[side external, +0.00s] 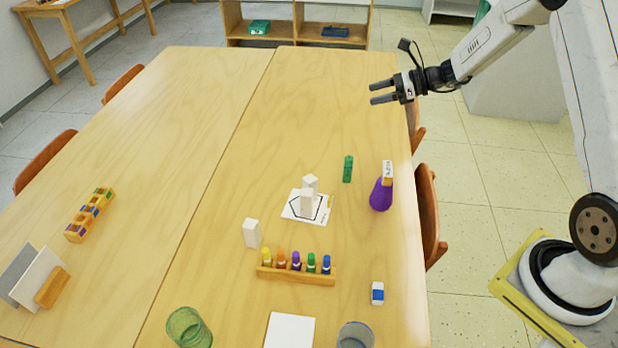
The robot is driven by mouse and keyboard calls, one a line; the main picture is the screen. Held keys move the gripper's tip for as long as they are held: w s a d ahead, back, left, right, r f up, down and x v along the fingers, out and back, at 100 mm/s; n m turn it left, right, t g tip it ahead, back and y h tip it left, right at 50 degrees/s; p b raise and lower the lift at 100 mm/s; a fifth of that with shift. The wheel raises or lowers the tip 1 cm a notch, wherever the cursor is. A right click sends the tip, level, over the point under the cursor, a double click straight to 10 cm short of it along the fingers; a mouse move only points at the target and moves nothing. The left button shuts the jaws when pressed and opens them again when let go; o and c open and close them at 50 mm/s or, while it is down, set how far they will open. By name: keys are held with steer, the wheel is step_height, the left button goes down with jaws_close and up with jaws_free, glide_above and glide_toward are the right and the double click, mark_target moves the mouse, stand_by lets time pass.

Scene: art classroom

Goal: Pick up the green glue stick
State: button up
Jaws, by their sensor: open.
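A green glue stick (348,169) is on the wooden table, toward its right side, with a purple object to its right. My gripper (372,93) is high at the upper right, above the table's right edge and apart from the glue stick. Its two dark fingers are spread apart, pointing left, with nothing between them.
A purple vase-like object (381,194) stands near the right edge. A wooden rack (296,275) holds several coloured bottles. An eraser (377,293) lies in front. The table's far part is clear.

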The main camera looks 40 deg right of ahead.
glide_toward(347, 172)
steer(key=w, duration=0.1)
steer(key=w+a, duration=0.2)
steer(key=shift+w+r, duration=0.15)
steer(key=shift+r, duration=0.25)
steer(key=shift+x, duration=3.85)
steer(key=shift+d+f, duration=0.1)
steer(key=shift+f, duration=0.05)
jaws_close()
